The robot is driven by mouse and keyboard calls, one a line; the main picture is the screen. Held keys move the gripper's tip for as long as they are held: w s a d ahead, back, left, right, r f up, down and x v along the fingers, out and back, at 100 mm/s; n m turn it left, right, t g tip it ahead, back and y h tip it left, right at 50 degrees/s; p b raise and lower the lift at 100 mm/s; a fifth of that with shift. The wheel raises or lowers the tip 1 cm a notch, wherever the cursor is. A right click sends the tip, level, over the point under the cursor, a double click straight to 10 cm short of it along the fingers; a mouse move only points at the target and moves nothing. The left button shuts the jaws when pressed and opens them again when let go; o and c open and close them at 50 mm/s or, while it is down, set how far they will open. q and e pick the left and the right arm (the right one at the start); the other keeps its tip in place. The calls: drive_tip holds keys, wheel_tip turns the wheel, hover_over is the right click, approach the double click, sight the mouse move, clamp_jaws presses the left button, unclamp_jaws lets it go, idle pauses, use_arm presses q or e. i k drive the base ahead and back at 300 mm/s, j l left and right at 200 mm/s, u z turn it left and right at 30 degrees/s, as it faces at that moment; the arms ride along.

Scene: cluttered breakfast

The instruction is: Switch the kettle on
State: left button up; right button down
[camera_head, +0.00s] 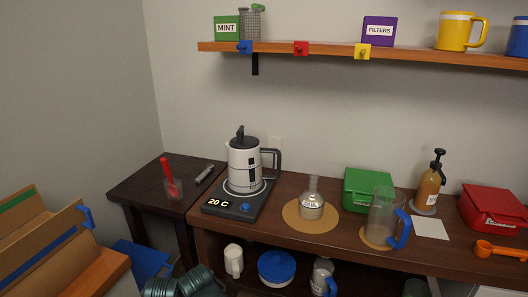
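The kettle (243,163) is white with a black lid and a black handle on its right side. It stands upright on its dark base (262,203) near the left end of the wooden counter. The front of the base has a display (218,203) reading "20 C". A small blue round control (245,207) sits to the right of the display. I cannot tell what position this control is in. Neither of my grippers can be made out in the head view, and nothing touches the kettle.
A glass flask (312,203) on a round mat stands right of the kettle. Further right are a green box (367,189), a clear jug (383,218) and a pump bottle (430,186). A dark side table (138,189) with a red-handled tool (167,170) is left. A shelf (290,48) hangs above.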

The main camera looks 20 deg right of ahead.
sight(245, 175)
drive_tip(key=l+u, duration=0.15)
drive_tip(key=l, duration=0.4)
drive_tip(key=k+l+u, duration=0.15)
drive_tip(key=l, duration=0.45)
drive_tip(key=l+u, duration=0.1)
drive_tip(key=l, duration=0.45)
